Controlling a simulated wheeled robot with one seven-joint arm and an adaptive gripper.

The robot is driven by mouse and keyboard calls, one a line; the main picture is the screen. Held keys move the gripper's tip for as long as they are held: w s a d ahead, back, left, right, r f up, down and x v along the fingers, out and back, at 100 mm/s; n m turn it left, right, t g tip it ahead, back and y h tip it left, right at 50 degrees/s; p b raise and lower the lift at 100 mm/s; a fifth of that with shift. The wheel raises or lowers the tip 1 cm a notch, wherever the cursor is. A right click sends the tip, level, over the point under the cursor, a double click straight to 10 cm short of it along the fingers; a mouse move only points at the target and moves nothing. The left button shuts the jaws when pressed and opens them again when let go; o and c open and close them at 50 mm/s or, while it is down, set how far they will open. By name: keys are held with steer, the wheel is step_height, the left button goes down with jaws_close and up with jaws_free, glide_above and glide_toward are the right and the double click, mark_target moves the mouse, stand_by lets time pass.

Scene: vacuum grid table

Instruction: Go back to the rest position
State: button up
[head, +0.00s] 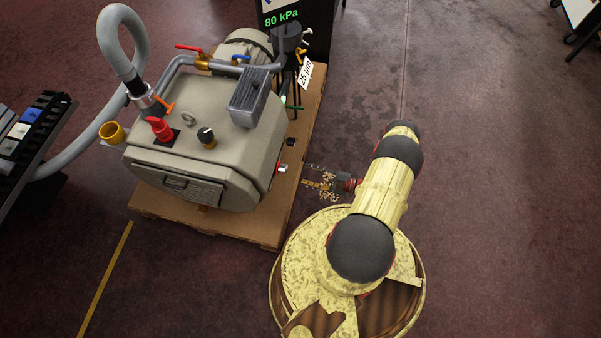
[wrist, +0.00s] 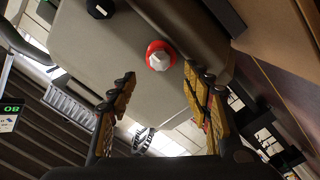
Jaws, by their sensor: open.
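My gripper (head: 318,184) is at the right side of the vacuum pump (head: 230,135) in the head view, over the floor beside the pallet edge. In the wrist view my gripper (wrist: 158,85) shows two yellow-and-black fingers spread well apart, with nothing between them. Beyond the fingertips is the beige pump housing (wrist: 105,50) with a red and white knob (wrist: 160,56) on it. The fingers look apart from the knob.
The pump stands on a brown pallet (head: 262,228). A rack with coloured parts (head: 35,125) is at the left. The floor (head: 510,180) at the right is clear.

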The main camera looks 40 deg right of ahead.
steer(key=shift+s+d, duration=0.25)
steer(key=shift+s, duration=0.1)
stand_by(0.5)
